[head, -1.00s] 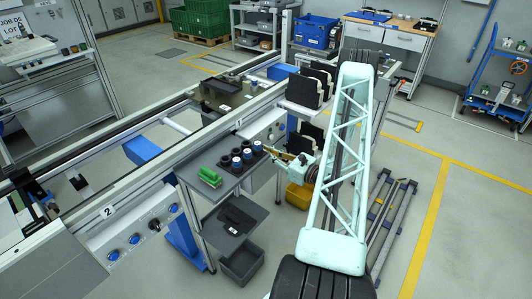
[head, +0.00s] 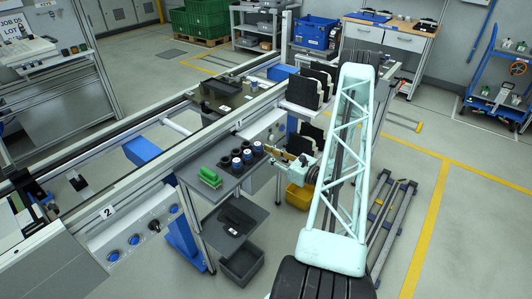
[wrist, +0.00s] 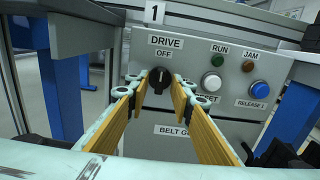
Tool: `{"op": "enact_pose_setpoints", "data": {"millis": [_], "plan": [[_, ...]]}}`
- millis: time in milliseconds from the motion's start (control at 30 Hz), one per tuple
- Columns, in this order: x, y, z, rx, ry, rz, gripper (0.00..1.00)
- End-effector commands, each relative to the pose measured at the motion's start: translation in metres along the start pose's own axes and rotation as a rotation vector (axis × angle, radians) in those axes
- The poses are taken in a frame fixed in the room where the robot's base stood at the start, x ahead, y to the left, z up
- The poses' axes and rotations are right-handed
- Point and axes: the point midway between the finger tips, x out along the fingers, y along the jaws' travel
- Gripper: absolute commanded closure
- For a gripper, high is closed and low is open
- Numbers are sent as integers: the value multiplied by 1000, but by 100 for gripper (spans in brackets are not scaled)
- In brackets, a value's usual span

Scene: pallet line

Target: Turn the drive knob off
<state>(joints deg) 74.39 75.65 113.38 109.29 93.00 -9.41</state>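The black drive knob (wrist: 159,81) sits on the grey control panel (wrist: 185,118) marked 1, under the labels DRIVE and OFF. Its grip looks close to upright, but I cannot read its exact setting. My gripper (wrist: 158,90) is open, with its yellow-lined fingers spread to the left and right of the knob in the wrist view. The fingers appear apart from the knob, with nothing between them. In the head view my gripper (head: 295,158) is at the panel's side of the line, and the knob is not clearly visible.
Beside the knob are a white button (wrist: 212,82), a blue release button (wrist: 261,89), and the RUN and JAM lamps. In the head view, a grey shelf (head: 225,181) with black cups and a green item stands left of my gripper. A yellow bin (head: 299,196) is below.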

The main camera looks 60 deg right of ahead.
Motion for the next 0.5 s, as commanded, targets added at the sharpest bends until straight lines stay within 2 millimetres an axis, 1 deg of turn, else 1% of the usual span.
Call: {"op": "enact_pose_setpoints", "data": {"millis": [167, 500], "plan": [[-10, 0, 0, 1, 0, -1, 78], [-43, -1, 0, 1, 0, -2, 78]]}}
